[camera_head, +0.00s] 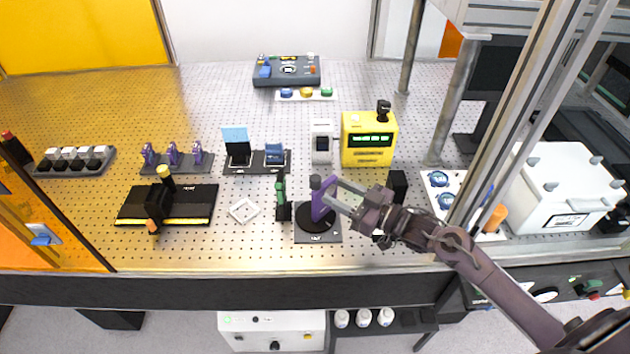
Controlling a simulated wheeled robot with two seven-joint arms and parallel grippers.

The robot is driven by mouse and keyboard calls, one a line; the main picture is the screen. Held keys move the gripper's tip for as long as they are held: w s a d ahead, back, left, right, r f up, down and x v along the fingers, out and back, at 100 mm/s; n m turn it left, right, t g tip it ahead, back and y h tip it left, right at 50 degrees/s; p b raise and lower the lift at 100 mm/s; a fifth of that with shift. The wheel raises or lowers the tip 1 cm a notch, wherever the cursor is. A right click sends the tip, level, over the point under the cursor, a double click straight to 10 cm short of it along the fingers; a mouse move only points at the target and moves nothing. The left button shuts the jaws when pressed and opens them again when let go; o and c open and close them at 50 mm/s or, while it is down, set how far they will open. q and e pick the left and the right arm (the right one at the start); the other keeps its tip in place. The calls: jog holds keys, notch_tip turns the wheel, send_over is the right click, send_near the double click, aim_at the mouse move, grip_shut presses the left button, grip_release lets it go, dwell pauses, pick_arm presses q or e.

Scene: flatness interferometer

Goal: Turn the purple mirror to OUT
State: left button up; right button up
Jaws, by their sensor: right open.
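The purple mirror (322,199) stands upright on a round black turntable on a dark square base (304,237), near the front middle of the perforated table. Small white markings show on the base, too small to read surely. My right gripper (335,190) comes in from the right, with its pale fingers open at the mirror's upper part. I cannot tell whether the fingers touch it or stand on both sides of it. My left gripper is not in view.
A green post (281,198) stands just left of the mirror base. A small black block (397,186) stands to the right, near my right wrist. A yellow meter box (368,140) is behind. A slanted metal frame post (522,100) rises at the right.

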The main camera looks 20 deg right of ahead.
aim_at(321, 185)
jog(key=b+x, duration=0.3)
jog(key=x, duration=0.3)
jog(key=shift+w+a+f, duration=0.15)
jog(key=shift+w, duration=0.1)
jog(key=shift+w+a, duration=0.25)
jog(key=shift+c, duration=0.3)
